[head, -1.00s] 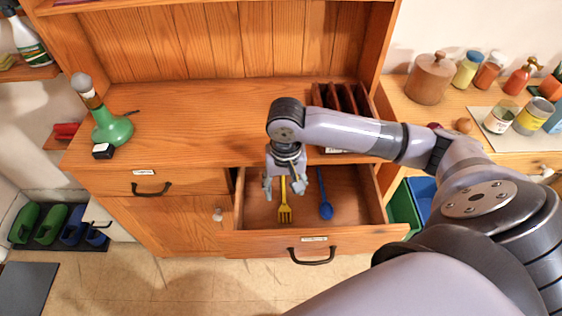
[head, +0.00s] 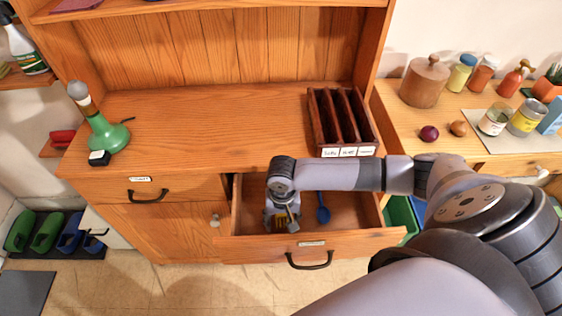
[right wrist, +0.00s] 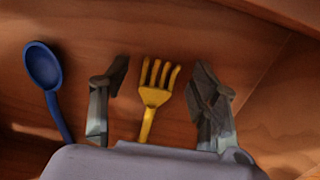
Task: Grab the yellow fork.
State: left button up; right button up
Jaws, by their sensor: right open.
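The yellow fork (right wrist: 153,97) lies in the open drawer (head: 352,237). In the right wrist view its tines and part of its handle show between my two fingers; the rest of the handle is hidden behind the gripper body. In the head view only a bit of the fork (head: 281,222) shows under my right gripper (head: 282,224). My right gripper (right wrist: 160,103) is open, with one finger on each side of the fork and a gap on both sides. My left gripper is not in view.
A blue spoon (head: 323,210) lies in the drawer to the right of my gripper; it also shows in the right wrist view (right wrist: 44,68). A dark wooden rack (head: 322,124) stands on the counter (head: 200,120) above.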

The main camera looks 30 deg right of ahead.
jog(key=shift+f, duration=0.1)
jog(key=c, duration=0.9)
jog(key=shift+c, duration=0.2)
jog(key=shift+r, duration=0.95)
jog(key=shift+s+d+r, duration=0.15)
jog(key=shift+d+r, duration=0.05)
jog(key=shift+r, duration=0.2)
jog(key=shift+s+d+r, duration=0.1)
jog(key=shift+d+r, duration=0.1)
jog(key=shift+r, duration=0.2)
jog(key=s+d, duration=0.3)
jog(key=d, duration=0.1)
jog(key=s+d+b, duration=0.1)
jog(key=s+d, duration=0.2)
jog(key=d, duration=0.2)
jog(key=s+d+b, duration=0.1)
jog(key=s+d, duration=0.2)
jog(key=d, duration=0.2)
jog(key=shift+d, duration=0.25)
